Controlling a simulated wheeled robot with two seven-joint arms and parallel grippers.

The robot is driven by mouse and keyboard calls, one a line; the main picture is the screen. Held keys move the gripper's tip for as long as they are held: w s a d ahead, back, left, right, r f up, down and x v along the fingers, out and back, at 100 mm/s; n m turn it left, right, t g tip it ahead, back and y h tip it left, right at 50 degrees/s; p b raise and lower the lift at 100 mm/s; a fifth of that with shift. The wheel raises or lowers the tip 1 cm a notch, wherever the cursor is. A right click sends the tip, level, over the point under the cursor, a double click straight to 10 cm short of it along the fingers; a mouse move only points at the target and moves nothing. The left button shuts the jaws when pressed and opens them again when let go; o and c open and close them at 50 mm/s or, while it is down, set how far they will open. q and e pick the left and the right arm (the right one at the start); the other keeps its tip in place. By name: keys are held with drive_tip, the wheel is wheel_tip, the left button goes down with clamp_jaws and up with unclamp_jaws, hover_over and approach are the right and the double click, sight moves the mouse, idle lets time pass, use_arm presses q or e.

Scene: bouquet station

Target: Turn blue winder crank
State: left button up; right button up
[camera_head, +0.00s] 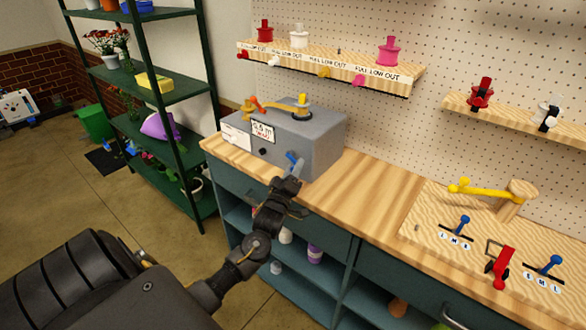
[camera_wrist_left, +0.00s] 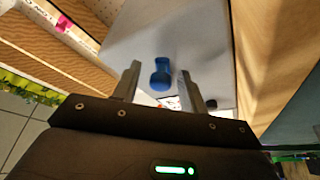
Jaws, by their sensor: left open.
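The grey winder box (camera_head: 325,135) stands on the left end of the wooden bench, with a yellow spool and an orange crank on its top. The blue crank (camera_head: 291,158) sticks out of its front face. My left gripper (camera_head: 289,180) is just in front of and below the blue crank. In the left wrist view the blue crank (camera_wrist_left: 160,76) lies between and just beyond the open fingers (camera_wrist_left: 157,90), not gripped. The rest of the crank behind the gripper is partly hidden. My right gripper is not in view.
The wooden bench top (camera_head: 375,190) is clear right of the box. Further right is a board with a yellow lever (camera_head: 485,192), blue levers and a red clamp (camera_head: 500,268). A green shelf rack (camera_head: 170,100) stands left. A spool shelf (camera_head: 330,70) hangs above.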

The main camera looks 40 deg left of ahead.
use_arm(q)
drive_tip(key=c, duration=0.9)
